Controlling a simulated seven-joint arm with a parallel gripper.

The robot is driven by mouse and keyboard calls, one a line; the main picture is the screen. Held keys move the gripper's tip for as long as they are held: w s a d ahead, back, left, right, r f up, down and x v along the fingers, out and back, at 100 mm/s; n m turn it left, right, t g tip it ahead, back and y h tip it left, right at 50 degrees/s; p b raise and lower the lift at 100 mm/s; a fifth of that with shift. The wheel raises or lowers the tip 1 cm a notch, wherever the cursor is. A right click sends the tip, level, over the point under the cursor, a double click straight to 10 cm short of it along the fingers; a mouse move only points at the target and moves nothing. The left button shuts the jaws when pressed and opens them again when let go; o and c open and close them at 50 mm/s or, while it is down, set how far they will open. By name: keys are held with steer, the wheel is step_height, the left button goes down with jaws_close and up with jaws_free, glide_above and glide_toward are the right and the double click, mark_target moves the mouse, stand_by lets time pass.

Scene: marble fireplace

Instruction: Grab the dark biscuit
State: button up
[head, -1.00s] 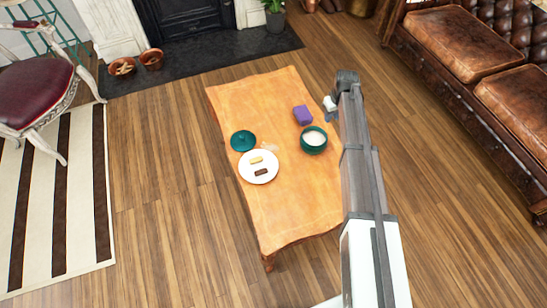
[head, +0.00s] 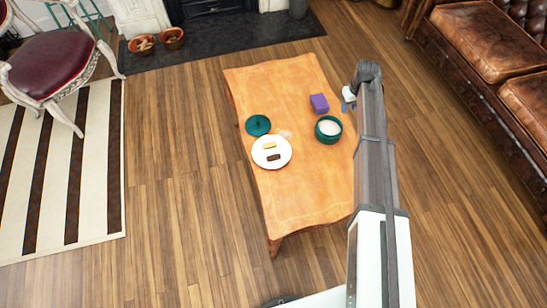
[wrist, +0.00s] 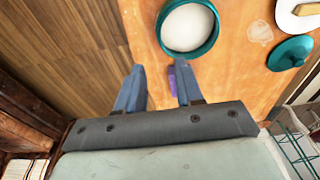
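The dark biscuit (head: 273,157) lies on a white plate (head: 259,160) on the orange table (head: 300,205), just below a pale biscuit (head: 269,145). My gripper (head: 348,99) is at the table's right edge, well to the right of the plate and apart from it. In the wrist view my gripper (wrist: 160,88) has its two fingers apart with nothing held between them. The plate (wrist: 291,18) and pale biscuit (wrist: 306,9) show at the wrist view's upper right corner; the dark biscuit is out of that view.
A teal bowl with white contents (head: 328,130) and a purple block (head: 319,103) stand between my gripper and the plate. A teal lid (head: 258,125) lies beside the plate. The near part of the table is bare. A brown leather sofa (head: 485,55) is at right.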

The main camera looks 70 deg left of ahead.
steer(key=o, duration=0.6)
steer(key=shift+s, duration=0.15)
steer(key=s+a+f+n, duration=0.1)
steer(key=s+a, duration=0.1)
steer(key=s, duration=0.8)
steer(key=s+a+f+n+h, duration=0.1)
steer(key=s+a, duration=0.1)
steer(key=s, duration=0.7)
steer(key=s+a+f+n, duration=0.1)
steer(key=s+a+n, duration=0.1)
steer(key=s, duration=0.8)
steer(key=m+h, duration=0.4)
steer(key=m, duration=0.2)
glide_toward(273, 156)
steer(key=shift+g+y, duration=0.3)
steer(key=shift+w+d+x, duration=0.1)
steer(key=shift+w+x, duration=0.1)
steer(key=shift+x, duration=1.85)
steer(key=shift+w+d+x, duration=0.15)
steer(key=shift+x, duration=1.9)
